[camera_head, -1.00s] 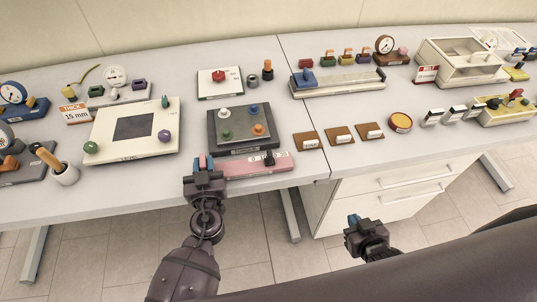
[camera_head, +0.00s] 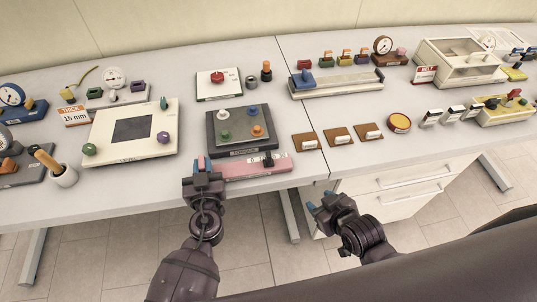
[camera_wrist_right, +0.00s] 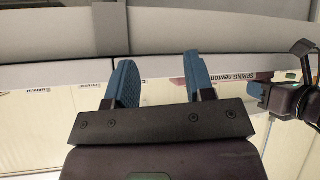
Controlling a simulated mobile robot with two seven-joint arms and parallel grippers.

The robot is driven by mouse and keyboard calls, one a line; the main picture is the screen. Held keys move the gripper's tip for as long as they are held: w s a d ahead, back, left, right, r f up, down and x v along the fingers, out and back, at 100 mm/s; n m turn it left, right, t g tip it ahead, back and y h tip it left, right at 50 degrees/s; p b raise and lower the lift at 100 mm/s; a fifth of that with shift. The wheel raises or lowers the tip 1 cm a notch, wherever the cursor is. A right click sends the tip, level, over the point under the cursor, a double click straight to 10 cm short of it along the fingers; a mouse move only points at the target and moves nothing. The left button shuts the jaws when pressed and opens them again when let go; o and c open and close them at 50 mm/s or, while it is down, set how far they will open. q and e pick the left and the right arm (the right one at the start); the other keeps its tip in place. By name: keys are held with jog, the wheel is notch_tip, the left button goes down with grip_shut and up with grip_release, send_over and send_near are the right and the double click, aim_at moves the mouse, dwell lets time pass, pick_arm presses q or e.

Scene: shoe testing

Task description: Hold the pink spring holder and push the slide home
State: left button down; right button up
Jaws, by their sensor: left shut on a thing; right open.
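The pink spring holder (camera_head: 240,169) is a long flat pink block at the front edge of the table. A dark slide knob (camera_head: 268,159) stands up near its right end. My left gripper (camera_head: 202,166) is shut on the left end of the pink spring holder. My right gripper (camera_head: 318,206) is open and empty, in front of the table and below its edge, to the right of the holder and apart from it. In the right wrist view, its two blue fingers (camera_wrist_right: 158,82) are spread with nothing between them.
A dark panel with coloured knobs (camera_head: 211,130) lies just behind the holder. Several brown plates (camera_head: 305,141) lie to its right. A white drawer cabinet (camera_head: 390,196) stands under the table near my right gripper. A cream plate device (camera_head: 107,147) is at left.

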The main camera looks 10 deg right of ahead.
jog(key=w+a+r+n+g+y, duration=0.25)
jog(key=a+r+n, duration=0.2)
jog(key=a, duration=0.35)
notch_tip(320, 180, up, 14)
jog(key=n+g, duration=0.8)
jog(key=n, duration=0.1)
send_over(270, 153)
jog(key=d, duration=0.4)
jog(key=shift+t+h, duration=0.25)
jog(key=x, duration=1.2)
jog(key=shift+d, duration=0.15)
grip_shut()
